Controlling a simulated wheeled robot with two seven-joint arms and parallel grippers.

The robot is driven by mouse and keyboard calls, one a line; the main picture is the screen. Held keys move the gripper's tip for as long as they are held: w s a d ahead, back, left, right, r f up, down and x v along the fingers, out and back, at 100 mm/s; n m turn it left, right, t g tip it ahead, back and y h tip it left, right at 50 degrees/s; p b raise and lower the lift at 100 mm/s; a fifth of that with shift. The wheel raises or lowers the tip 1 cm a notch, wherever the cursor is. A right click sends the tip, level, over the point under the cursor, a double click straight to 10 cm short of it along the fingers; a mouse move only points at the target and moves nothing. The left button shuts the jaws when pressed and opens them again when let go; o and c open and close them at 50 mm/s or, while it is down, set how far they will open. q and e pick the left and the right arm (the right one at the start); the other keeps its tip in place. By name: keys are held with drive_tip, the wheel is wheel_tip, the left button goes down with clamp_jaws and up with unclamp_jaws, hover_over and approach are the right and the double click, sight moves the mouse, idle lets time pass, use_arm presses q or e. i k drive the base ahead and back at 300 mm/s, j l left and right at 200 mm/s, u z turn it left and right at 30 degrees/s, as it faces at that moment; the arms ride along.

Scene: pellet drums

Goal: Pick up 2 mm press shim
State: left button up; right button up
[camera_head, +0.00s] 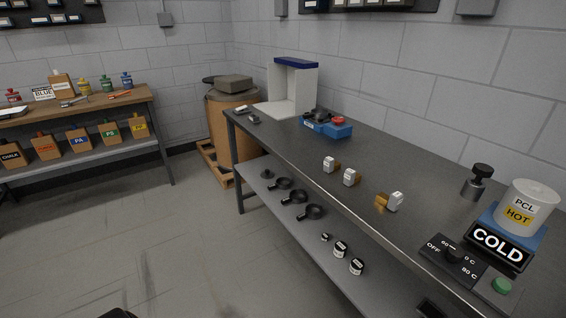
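No item can be read as the 2 mm press shim. Several small white-and-brown pieces lie on the dark workbench (290,140): one piece (331,165) near the middle, a second piece (351,177) just right of it, and a pair, orange-brown (381,202) and white (396,201), nearer the front. Their markings are too small to read. Neither of my grippers can be made out; only a dark shape, too cut off to identify, shows at the bottom edge.
A hot plate marked COLD (499,246) bears a PCL HOT pot (527,208) at right. The left floor is clear.

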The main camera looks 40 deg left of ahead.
sight(330, 165)
drive_tip(key=u, duration=0.75)
drive_tip(key=i+z, duration=0.75)
drive_tip(key=z, duration=0.15)
